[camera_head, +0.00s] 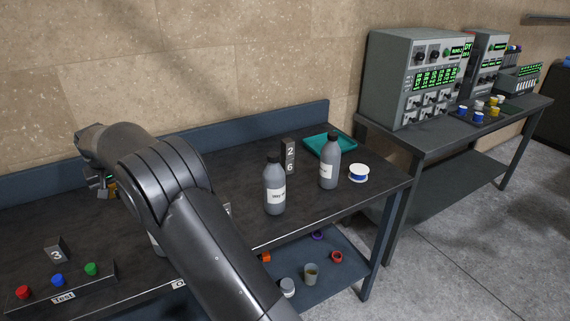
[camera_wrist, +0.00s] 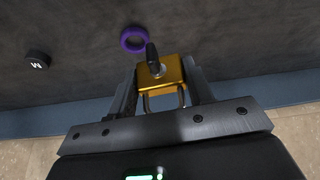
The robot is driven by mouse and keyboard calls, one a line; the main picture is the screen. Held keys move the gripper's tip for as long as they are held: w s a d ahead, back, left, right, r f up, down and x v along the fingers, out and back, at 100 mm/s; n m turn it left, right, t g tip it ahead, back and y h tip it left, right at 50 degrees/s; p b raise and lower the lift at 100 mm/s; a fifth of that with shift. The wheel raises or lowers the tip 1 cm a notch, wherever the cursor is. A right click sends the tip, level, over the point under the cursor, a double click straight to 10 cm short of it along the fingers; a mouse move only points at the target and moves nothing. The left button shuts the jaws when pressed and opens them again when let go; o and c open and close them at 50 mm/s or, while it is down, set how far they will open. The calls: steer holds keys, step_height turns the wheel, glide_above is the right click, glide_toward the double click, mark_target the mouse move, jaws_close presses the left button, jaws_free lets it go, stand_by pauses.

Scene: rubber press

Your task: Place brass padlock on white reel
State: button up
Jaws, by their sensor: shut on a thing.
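My gripper (camera_wrist: 163,82) is shut on the brass padlock (camera_wrist: 174,70), a gold body with a shackle pointing back toward the gripper and a dark key-like piece at its front. In the head view my gripper (camera_head: 103,186) is at the left end of the workbench, partly hidden behind my arm; only a small bit of the padlock (camera_head: 113,188) shows there. The white reel (camera_head: 358,173), wound with blue, lies on the right end of the same bench, far from my gripper.
Two grey bottles (camera_head: 275,188) (camera_head: 329,165), a dark numbered block (camera_head: 289,157) and a teal tray (camera_head: 346,153) stand near the reel. A button panel (camera_head: 65,293) lies front left.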

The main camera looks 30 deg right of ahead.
step_height(320, 180, up, 15)
steer(key=d+m+h, duration=0.3)
steer(key=d+m, duration=0.4)
steer(key=d, duration=3.5)
steer(key=s+d+m, duration=0.1)
steer(key=s+d, duration=0.3)
steer(key=d, duration=0.4)
steer(key=s+d+m+g, duration=0.15)
steer(key=s+d, duration=0.25)
steer(key=d, duration=0.4)
steer(key=s+d+m, duration=0.2)
steer(key=s+d, duration=0.2)
steer(key=d, duration=0.5)
steer(key=s+d+m+g+h, duration=0.15)
steer(key=s+d+m, duration=0.25)
steer(key=s+d, duration=1.3)
glide_above(367, 170)
steer(key=a, duration=0.1)
steer(key=shift+n, duration=0.25)
steer(key=f, duration=1.8)
steer(key=shift+s, duration=0.3)
steer(key=shift+a+f, duration=0.1)
steer(key=shift+f, duration=1.95)
